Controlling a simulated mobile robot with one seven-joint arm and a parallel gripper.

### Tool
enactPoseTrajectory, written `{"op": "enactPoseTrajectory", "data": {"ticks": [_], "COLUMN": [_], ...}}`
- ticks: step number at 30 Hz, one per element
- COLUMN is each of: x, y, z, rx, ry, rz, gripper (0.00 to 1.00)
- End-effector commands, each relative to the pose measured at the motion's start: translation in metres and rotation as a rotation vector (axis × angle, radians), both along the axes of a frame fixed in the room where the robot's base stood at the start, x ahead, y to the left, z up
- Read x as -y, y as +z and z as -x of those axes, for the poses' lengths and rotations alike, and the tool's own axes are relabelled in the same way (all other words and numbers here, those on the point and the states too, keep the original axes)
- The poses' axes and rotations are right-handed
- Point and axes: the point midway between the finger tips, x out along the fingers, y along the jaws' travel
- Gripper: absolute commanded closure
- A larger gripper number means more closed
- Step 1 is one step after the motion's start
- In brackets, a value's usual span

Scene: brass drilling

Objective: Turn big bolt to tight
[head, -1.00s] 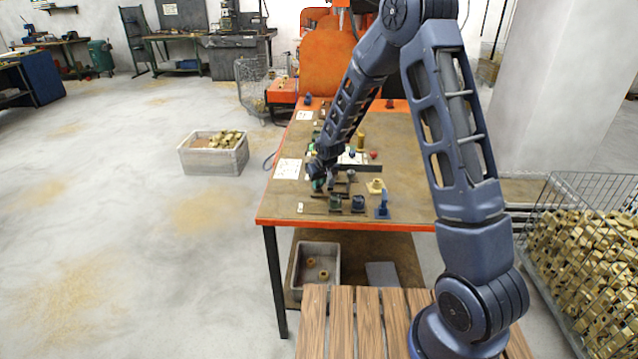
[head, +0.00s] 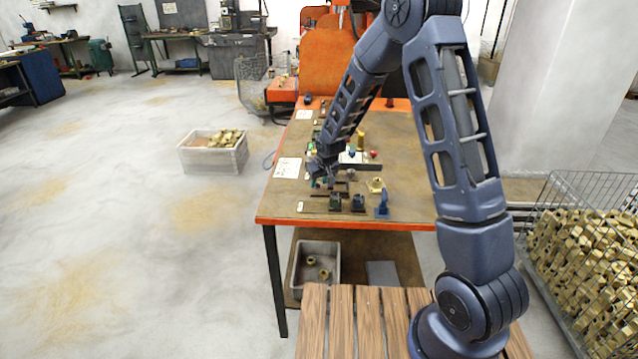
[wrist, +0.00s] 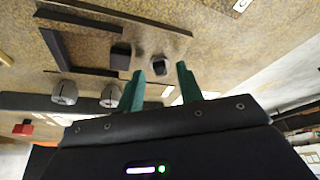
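My gripper (head: 318,183) is over the left part of the orange-edged workbench (head: 275,215). In the wrist view its two green fingers (wrist: 160,80) are apart, with clear space between them. A small dark piece with a pale rim (wrist: 158,91) shows in that gap, and I cannot tell whether the fingers surround it or are above it. Two grey round-topped pieces (wrist: 65,92) (wrist: 110,96) stand left of the fingers beside a dark bar. Either may be a bolt; I cannot tell which piece is the big bolt, nor whether it is tight.
Dark L-shaped rails (wrist: 60,50) and a dark block (wrist: 120,57) lie near the fingers. On the bench's near side stand a blue clamp-like piece (head: 382,206) and a brass part (head: 376,185). A white paper (head: 287,168) lies at the left edge.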

Motion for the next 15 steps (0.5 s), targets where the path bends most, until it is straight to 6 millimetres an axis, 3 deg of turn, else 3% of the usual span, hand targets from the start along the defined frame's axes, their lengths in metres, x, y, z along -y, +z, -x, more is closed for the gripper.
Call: {"op": "enactPoseTrajectory", "data": {"ticks": [15], "x": [0.016], "y": [0.069], "z": [0.025], "rx": [-0.001], "ry": [-0.001], "rz": [0.001], "gripper": [0.64]}}
